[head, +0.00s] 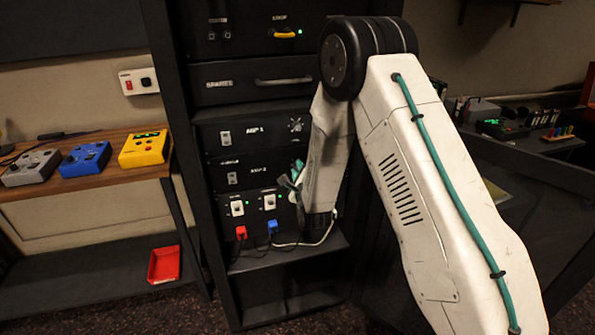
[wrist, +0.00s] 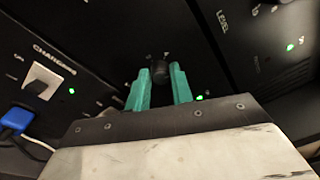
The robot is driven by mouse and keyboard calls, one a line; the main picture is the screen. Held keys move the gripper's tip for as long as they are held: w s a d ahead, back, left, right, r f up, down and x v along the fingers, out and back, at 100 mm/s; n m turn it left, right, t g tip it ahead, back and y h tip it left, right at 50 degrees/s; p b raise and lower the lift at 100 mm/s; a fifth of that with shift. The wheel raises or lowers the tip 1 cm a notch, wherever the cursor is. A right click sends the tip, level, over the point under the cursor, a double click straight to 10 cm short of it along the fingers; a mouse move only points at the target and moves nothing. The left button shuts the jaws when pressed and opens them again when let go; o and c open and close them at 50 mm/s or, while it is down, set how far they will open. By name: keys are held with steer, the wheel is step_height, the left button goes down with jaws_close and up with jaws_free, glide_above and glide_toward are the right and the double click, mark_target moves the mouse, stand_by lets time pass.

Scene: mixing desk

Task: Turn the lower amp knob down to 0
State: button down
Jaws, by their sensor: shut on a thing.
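The lower amp panel, marked AMP 2 (head: 262,169), sits in the black rack below the AMP 1 panel (head: 254,132). My gripper (head: 298,172) is at its right end, and its teal fingers and wrist hide the lower amp knob in the head view. In the wrist view the dark round knob (wrist: 160,69) stands between the two teal fingertips of my gripper (wrist: 159,78). The fingers are shut on it, one on each side. The knob's pointer and scale are too dark to read.
A wooden bench (head: 110,182) with coloured pedal boxes stands at the left. A red tray (head: 164,265) lies low there.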

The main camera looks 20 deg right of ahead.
steer(key=shift+d+f+m+y, duration=0.1)
steer(key=shift+m+y, duration=0.45)
steer(key=shift+m, duration=5.4)
steer(key=shift+d+m+y, duration=0.15)
steer(key=shift+m+y, duration=0.35)
steer(key=shift+m, duration=5.4)
steer(key=shift+d+f+m+y, duration=0.1)
steer(key=shift+m+y, duration=0.45)
steer(key=shift+m, duration=5.4)
steer(key=c, duration=1.2)
jaws_free()
steer(key=shift+c, duration=0.2)
steer(key=shift+r, duration=0.1)
